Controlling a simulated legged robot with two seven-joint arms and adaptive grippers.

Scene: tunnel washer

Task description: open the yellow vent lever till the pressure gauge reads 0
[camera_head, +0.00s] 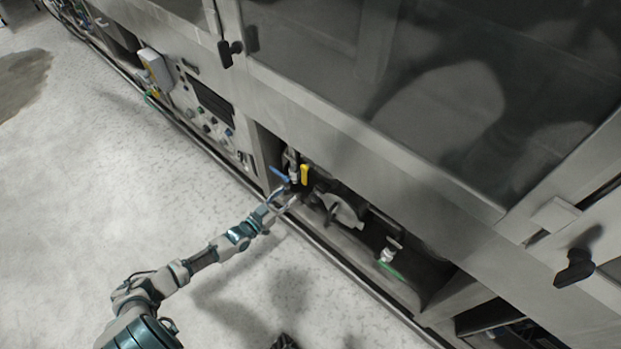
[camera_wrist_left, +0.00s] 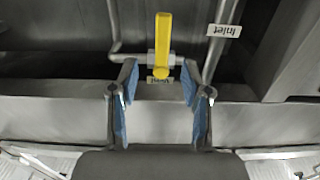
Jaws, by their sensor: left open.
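The yellow vent lever (camera_wrist_left: 163,45) stands upright in the left wrist view, on a small pipe fitting with a label below it. In the head view the yellow lever (camera_head: 304,174) is small, inside the machine's lower recess. My left gripper (camera_wrist_left: 158,90) is open, its two blue-padded fingers apart on either side of the lever's lower end, which lies between and beyond the fingertips. In the head view my left gripper (camera_head: 288,190) reaches to the recess beside the lever. The pressure gauge cannot be made out. My right gripper is not in view.
A pipe with a white "Inlet" tag (camera_wrist_left: 224,31) runs right of the lever. A metal beam (camera_wrist_left: 60,118) crosses below the fitting. Open floor (camera_head: 120,190) lies left of the machine.

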